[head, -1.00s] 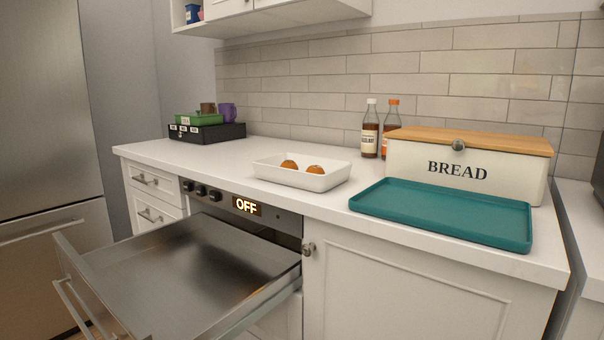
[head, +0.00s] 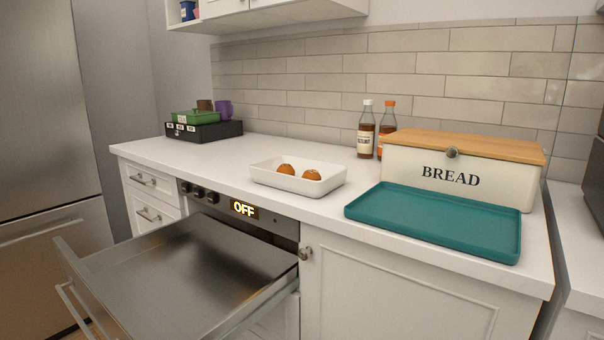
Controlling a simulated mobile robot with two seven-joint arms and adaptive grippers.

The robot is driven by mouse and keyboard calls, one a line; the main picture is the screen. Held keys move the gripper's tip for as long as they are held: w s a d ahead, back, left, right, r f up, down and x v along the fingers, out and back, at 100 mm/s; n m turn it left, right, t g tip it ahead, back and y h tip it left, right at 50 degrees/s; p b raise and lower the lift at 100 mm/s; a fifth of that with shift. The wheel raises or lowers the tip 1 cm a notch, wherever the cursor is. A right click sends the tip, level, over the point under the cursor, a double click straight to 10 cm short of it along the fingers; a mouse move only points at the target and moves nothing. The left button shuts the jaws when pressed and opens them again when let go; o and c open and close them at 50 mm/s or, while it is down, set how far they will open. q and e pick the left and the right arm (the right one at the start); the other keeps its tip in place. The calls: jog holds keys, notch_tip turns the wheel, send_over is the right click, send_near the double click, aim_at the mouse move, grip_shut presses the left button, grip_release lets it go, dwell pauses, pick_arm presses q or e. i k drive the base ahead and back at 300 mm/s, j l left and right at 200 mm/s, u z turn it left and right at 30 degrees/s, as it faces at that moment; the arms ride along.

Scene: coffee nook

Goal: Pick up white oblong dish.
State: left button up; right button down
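The white oblong dish (head: 322,188) sits upright on the white countertop, near its front edge and left of the teal tray. Two round brown items (head: 286,169) that look like buns lie inside it. Neither of my grippers shows in the head view.
A teal tray (head: 430,222) lies right of the dish, before the bread box (head: 440,178). Two bottles (head: 366,134) stand behind. A black box (head: 205,132) sits at the left. Counter (head: 215,154) between box and dish is clear.

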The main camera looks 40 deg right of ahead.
aim_at(333, 176)
jog(key=z, duration=1.4)
